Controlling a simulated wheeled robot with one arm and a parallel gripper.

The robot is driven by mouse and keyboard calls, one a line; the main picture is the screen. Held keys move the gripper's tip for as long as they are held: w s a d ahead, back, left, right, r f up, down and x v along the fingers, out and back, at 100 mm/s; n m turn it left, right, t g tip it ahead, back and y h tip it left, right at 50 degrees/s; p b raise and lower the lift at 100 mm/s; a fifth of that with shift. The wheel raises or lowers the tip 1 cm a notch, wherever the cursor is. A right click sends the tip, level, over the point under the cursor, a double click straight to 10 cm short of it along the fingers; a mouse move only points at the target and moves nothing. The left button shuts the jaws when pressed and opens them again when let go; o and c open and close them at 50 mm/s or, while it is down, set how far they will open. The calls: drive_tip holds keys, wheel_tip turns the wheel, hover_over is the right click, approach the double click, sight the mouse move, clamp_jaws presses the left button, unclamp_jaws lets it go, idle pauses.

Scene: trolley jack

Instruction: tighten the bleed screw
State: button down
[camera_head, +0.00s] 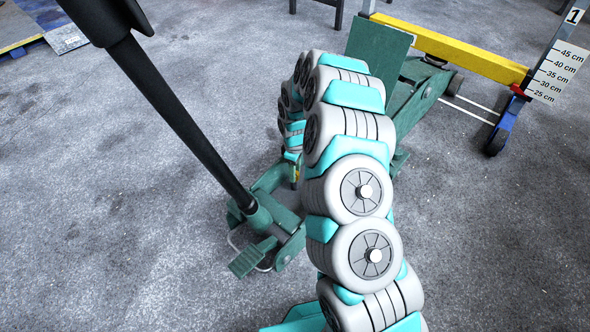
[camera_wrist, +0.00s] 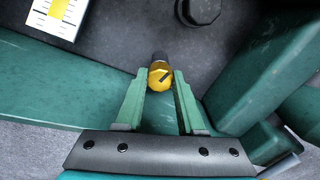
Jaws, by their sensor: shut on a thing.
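The bleed screw (camera_wrist: 160,75) has a yellow head with a dark slot-like mark and shows at the middle of the wrist view. My gripper (camera_wrist: 159,86) has its two green fingers on either side of the yellow head and is shut on it. The green trolley jack (camera_head: 284,222) stands on the floor in the head view, with a long black handle (camera_head: 185,118) rising to the upper left. In the head view my arm hides most of the jack's middle, and the gripper and screw cannot be made out clearly there.
A green pedal (camera_head: 245,262) sticks out at the jack's near end. A yellow beam (camera_head: 455,52) crosses the upper right, beside a centimetre scale (camera_head: 559,72) and a blue caster (camera_head: 503,128). A pallet-like item (camera_head: 50,22) lies upper left. The left floor is clear.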

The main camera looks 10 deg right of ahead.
drive_tip(key=m+p, duration=0.1)
drive_tip(key=m, duration=0.2)
drive_tip(key=shift+m, duration=0.4)
drive_tip(key=m+p, duration=0.1)
drive_tip(key=m, duration=0.3)
drive_tip(key=shift+r, duration=0.1)
drive_tip(key=m, duration=0.5)
drive_tip(key=shift+p, duration=0.35)
drive_tip(key=m, duration=0.3)
drive_tip(key=shift+m, duration=0.3)
drive_tip(key=m, duration=0.4)
drive_tip(key=shift+m, duration=0.3)
drive_tip(key=m, duration=0.3)
drive_tip(key=shift+m, duration=0.3)
drive_tip(key=m+b, duration=0.1)
drive_tip(key=m, duration=0.3)
drive_tip(key=shift+m+b, duration=0.5)
drive_tip(key=shift+m, duration=1.3)
